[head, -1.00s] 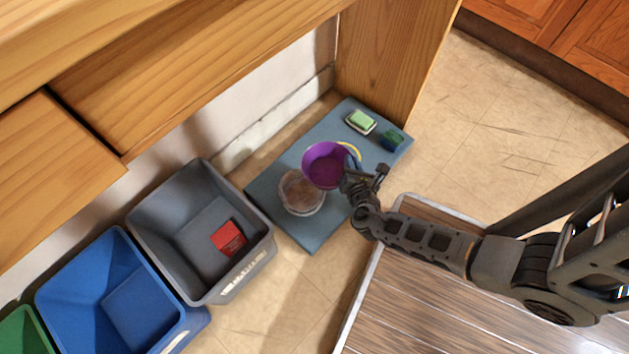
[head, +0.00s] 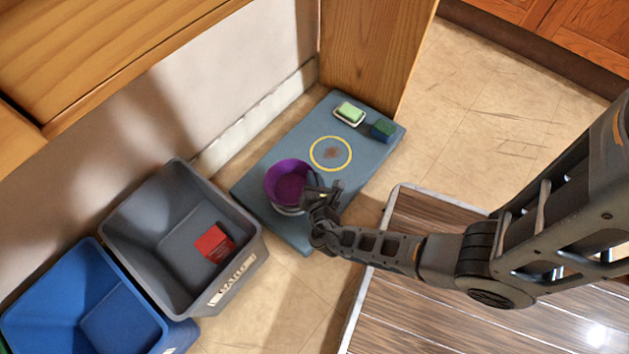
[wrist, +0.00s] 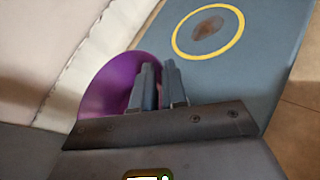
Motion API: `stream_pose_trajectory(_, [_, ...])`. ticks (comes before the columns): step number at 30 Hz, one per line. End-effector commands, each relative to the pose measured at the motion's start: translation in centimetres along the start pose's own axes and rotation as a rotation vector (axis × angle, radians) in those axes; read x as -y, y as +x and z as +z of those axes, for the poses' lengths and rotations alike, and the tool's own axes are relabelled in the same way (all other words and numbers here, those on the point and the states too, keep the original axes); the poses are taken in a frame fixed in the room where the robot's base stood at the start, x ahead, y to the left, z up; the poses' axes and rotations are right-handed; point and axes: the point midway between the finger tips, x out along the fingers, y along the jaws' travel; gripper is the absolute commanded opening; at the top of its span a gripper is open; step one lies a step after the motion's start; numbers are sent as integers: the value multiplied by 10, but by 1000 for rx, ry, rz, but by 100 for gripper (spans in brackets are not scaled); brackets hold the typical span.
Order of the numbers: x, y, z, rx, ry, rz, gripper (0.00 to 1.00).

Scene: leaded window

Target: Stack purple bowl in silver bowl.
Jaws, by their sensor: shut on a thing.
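The purple bowl (head: 290,184) is at the near left part of the blue-grey mat, upright or nearly so. My gripper (head: 322,193) is shut on its right rim. The silver bowl (head: 290,210) shows only as a pale rim and side below the purple bowl; the rest is hidden. The purple bowl is over or inside it, and I cannot tell whether they touch. In the wrist view the purple bowl (wrist: 103,85) is at the left, partly behind my gripper fingers (wrist: 160,82).
The blue-grey mat (head: 372,165) bears a yellow ring (head: 331,153) with a brown stain, a green sponge in a dish (head: 349,112) and a blue-green block (head: 382,129). A grey bin (head: 130,225) with a red box (head: 214,244) and a blue bin (head: 60,310) stand left.

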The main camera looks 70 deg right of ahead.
Motion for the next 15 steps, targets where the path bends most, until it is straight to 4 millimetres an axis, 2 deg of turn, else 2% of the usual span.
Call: stream_pose_trajectory(15, [2, 3, -5, 2, 1, 1, 0])
